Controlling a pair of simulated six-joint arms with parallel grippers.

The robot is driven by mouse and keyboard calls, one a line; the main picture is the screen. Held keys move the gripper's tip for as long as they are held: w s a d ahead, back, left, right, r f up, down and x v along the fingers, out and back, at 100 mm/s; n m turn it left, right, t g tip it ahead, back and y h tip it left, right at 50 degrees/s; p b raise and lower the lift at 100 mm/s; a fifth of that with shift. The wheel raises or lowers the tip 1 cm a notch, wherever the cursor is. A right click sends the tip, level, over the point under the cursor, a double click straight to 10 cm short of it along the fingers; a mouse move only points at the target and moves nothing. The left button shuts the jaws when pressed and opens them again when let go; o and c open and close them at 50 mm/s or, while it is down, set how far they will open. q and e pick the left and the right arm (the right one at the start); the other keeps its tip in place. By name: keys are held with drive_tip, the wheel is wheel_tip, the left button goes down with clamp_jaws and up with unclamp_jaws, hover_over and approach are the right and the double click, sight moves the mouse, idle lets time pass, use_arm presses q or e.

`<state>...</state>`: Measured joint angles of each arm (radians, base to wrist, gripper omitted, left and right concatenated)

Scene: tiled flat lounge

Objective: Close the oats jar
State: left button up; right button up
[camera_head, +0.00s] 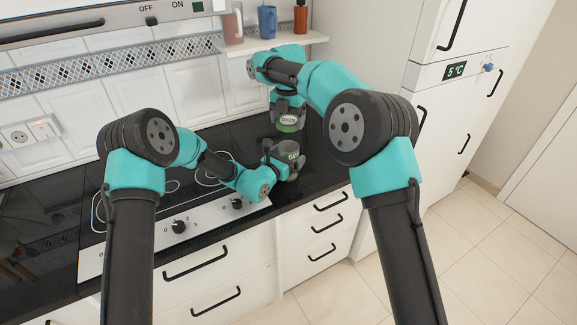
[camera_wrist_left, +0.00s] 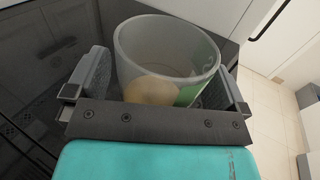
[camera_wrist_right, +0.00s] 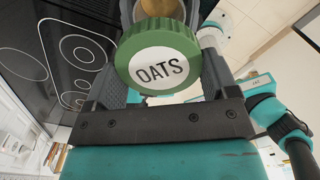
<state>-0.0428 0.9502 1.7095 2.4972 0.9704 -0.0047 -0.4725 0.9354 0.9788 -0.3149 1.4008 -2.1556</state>
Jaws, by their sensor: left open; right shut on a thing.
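The oats jar (camera_head: 292,157) is a clear, open-topped jar with a green label, upright on the dark counter. In the left wrist view its open mouth and the tan oats inside show (camera_wrist_left: 168,55). My left gripper (camera_wrist_left: 165,88) is open, with one finger on each side of the jar; whether they touch it I cannot tell. My right gripper (camera_wrist_right: 165,70) is shut on the green lid (camera_wrist_right: 158,57), which has a white "OATS" disc. In the head view the lid (camera_head: 288,124) is held above the jar, apart from it.
A black hob (camera_head: 160,190) lies to the left of the jar. A tall white fridge (camera_head: 440,90) stands to the right. The counter's front edge is close to the jar.

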use_arm(q)
drive_tip(key=shift+w+d, duration=0.2)
drive_tip(key=shift+w, duration=0.15)
drive_tip(key=c, duration=1.3)
use_arm(e)
drive_tip(key=shift+f, duration=2.5)
drive_tip(key=shift+f, duration=0.1)
drive_tip(key=shift+f, duration=0.8)
drive_tip(key=shift+f, duration=0.55)
use_arm(q)
drive_tip(key=c, duration=0.5)
drive_tip(key=shift+o, duration=0.2)
